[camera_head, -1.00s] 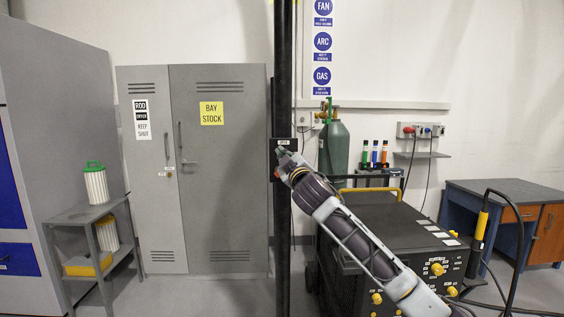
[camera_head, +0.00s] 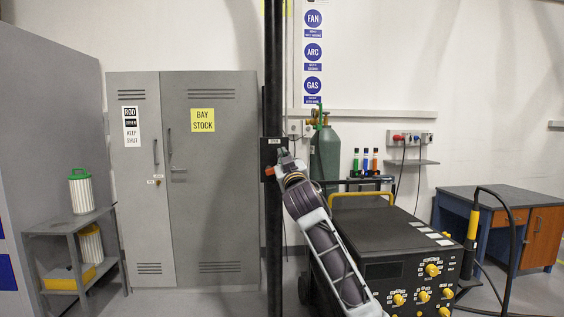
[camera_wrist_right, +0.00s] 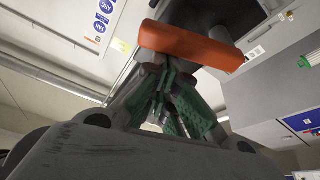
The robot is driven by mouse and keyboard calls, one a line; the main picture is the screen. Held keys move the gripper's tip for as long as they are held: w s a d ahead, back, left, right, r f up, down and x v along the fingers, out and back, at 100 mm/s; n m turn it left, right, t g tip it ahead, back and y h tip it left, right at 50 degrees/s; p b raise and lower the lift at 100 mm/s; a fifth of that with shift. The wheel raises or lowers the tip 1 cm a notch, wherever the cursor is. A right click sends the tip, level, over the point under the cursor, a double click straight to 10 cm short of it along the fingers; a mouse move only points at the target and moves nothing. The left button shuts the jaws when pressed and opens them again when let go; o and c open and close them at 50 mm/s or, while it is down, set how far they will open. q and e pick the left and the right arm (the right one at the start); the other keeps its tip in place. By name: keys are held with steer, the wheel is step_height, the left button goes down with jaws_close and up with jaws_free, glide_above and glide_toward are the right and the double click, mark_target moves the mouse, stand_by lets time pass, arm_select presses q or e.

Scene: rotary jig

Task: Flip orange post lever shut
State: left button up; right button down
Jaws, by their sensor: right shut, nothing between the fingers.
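The black post (camera_head: 274,80) stands upright, with a dark block (camera_head: 268,158) on it at mid-height. The orange lever (camera_head: 269,171) shows as a small patch at the block's lower part. In the right wrist view the lever is a thick orange bar (camera_wrist_right: 192,46) lying crosswise just beyond the fingertips. My right gripper (camera_head: 284,156) is at the block, just right of the lever. Its green-padded fingers (camera_wrist_right: 165,100) are shut and empty. Whether they touch the lever I cannot tell. My left gripper is not in view.
A black welding machine (camera_head: 385,238) with yellow knobs stands right of the post, with a green gas cylinder (camera_head: 326,155) behind it. A grey cabinet (camera_head: 215,220) stands behind the post. A shelf (camera_head: 70,225) is at left and a desk (camera_head: 490,194) at right.

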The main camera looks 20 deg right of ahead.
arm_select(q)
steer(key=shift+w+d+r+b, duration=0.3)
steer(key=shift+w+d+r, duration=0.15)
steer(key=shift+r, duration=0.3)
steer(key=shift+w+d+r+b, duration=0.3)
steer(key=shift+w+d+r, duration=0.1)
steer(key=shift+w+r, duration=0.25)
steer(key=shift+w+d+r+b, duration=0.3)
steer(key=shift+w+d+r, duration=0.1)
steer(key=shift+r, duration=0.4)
arm_select(e)
steer(key=shift+s+d+f+m+h, duration=0.1)
steer(key=shift+d+f+m+h, duration=0.35)
steer(key=shift+m, duration=0.5)
steer(key=shift+s+d+f+m+h, duration=0.1)
steer(key=shift+d+f+m+h, duration=0.15)
steer(key=shift+f+m, duration=0.55)
steer(key=shift+r, duration=0.2)
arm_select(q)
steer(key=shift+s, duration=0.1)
